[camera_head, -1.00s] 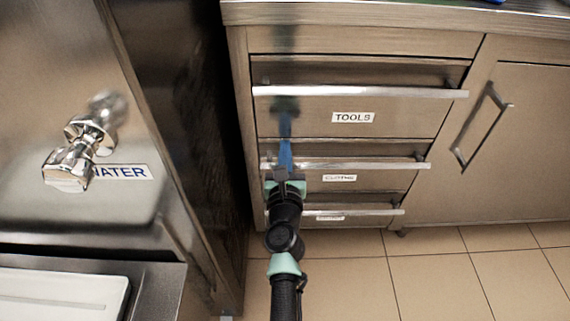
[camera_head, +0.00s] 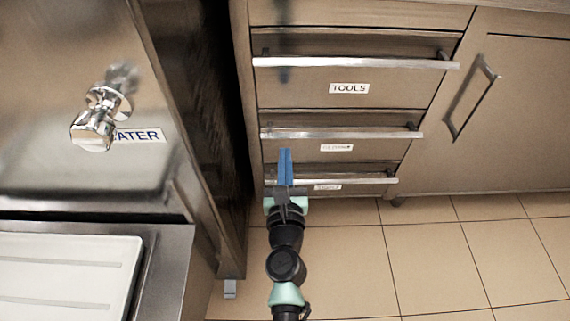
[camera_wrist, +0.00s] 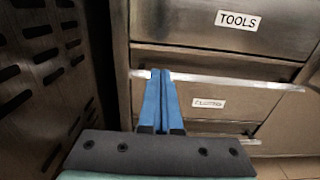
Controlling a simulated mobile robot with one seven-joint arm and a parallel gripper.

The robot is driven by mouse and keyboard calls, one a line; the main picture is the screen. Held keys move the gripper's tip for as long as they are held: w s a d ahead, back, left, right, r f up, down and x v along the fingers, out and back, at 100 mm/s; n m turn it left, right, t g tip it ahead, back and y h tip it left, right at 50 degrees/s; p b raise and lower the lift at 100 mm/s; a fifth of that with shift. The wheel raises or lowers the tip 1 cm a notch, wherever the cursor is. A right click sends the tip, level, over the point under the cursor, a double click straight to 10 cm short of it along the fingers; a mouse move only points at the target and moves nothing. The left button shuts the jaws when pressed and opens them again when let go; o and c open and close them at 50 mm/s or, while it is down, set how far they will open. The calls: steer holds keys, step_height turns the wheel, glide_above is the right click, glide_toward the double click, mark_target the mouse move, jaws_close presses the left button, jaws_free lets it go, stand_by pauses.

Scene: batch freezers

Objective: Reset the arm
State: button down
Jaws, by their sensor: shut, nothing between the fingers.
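My gripper (camera_head: 285,165) has blue fingers and is at the end of my dark arm with pale green joints. In the head view it is in front of the lower drawers, near the left side of the cabinet. In the wrist view the gripper (camera_wrist: 161,85) points at the drawer fronts, its two blue fingers together with nothing between them. Whether the fingertips touch a drawer handle cannot be told.
The drawer labelled TOOLS (camera_head: 375,93) looks shut, with two drawers below it. A cupboard door (camera_head: 500,120) is on the right. A steel machine with a WATER tap (camera_head: 95,115) and a white tray (camera_head: 70,275) stand on the left. The tiled floor (camera_head: 430,265) is clear.

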steer(key=shift+s, duration=1.1)
steer(key=a+r+n+t+y+p, duration=0.1)
steer(key=a+r+n+t+y, duration=0.15)
steer(key=r+n, duration=1.2)
steer(key=a+r+n+t+y+p, duration=0.2)
steer(key=r+n, duration=0.6)
steer(key=r, duration=1.3)
steer(key=s+d+r+n+t+h+p, duration=0.1)
steer(key=s+d+r+n+t+h, duration=0.15)
steer(key=s+r+n, duration=0.75)
steer(key=s+d+r+n+t+h+p, duration=0.1)
steer(key=s+d+r+n+t+h, duration=0.15)
steer(key=s+r, duration=0.7)
steer(key=w+r+p, duration=0.2)
steer(key=r+p, duration=1.6)
steer(key=r, duration=0.2)
steer(key=w+r+p, duration=0.2)
steer(key=r+p, duration=1.5)
steer(key=r, duration=0.2)
steer(key=shift+w+d+r+n+p, duration=0.15)
steer(key=shift+w+r+n+p, duration=0.15)
steer(key=shift+w+r+p, duration=0.1)
